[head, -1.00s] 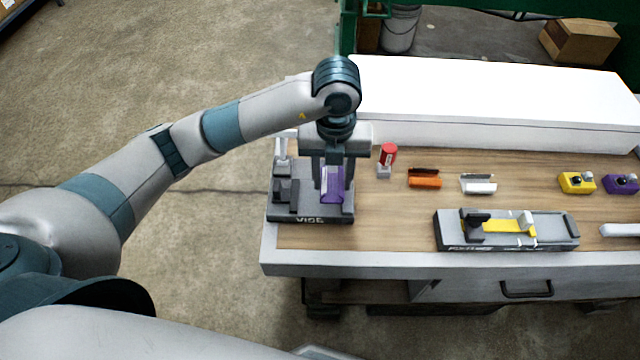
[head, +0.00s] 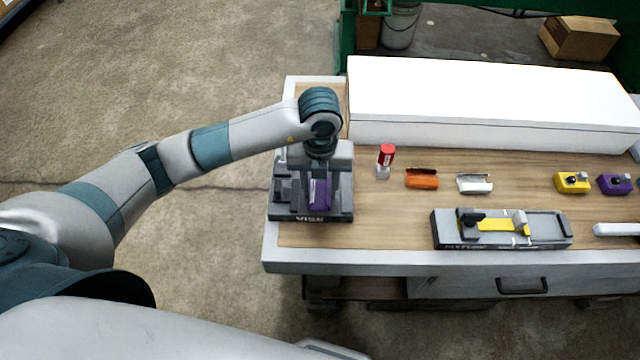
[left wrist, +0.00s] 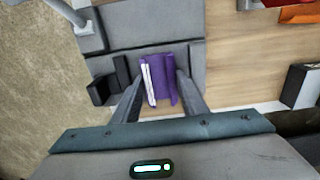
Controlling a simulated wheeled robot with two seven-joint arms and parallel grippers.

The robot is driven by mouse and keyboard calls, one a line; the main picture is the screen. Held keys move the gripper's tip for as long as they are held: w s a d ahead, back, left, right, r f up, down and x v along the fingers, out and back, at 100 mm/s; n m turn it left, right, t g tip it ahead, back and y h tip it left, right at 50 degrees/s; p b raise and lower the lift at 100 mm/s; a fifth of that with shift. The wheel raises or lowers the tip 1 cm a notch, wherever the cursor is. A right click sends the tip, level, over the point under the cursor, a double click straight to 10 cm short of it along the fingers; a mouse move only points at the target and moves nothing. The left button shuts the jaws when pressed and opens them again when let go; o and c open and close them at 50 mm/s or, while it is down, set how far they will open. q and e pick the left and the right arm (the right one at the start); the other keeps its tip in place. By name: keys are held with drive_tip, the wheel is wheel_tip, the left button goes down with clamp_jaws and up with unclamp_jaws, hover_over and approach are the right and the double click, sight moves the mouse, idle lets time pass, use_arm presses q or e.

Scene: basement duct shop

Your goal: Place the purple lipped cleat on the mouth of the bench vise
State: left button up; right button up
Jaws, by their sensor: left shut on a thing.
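The purple lipped cleat (head: 320,193) is between the fingers of my left gripper (head: 319,178), which is shut on it. In the left wrist view the cleat (left wrist: 158,80) shows between the two fingertips (left wrist: 158,88), with a pale stripe along one side. The bench vise (head: 310,217) is a grey block labelled VISE at the bench's left end. The cleat is over the vise's jaw area; I cannot tell whether it touches the jaws. The vise also shows in the left wrist view (left wrist: 140,27). My right gripper is not in view.
A grey fixture with a yellow strip (head: 550,230) is further right. A long white box (head: 490,125) lines the back.

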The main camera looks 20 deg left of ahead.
sight(320, 195)
use_arm(q)
drive_tip(key=shift+f, duration=0.15)
drive_tip(key=shift+f, duration=0.2)
drive_tip(key=o, duration=0.8)
drive_tip(key=shift+c, duration=0.2)
drive_tip(key=shift+r, duration=0.1)
drive_tip(key=shift+r, duration=0.15)
drive_tip(key=shift+r+b, duration=0.35)
drive_tip(key=shift+r, duration=0.15)
wheel_tip(320, 195, up, 11)
drive_tip(key=b, duration=0.2)
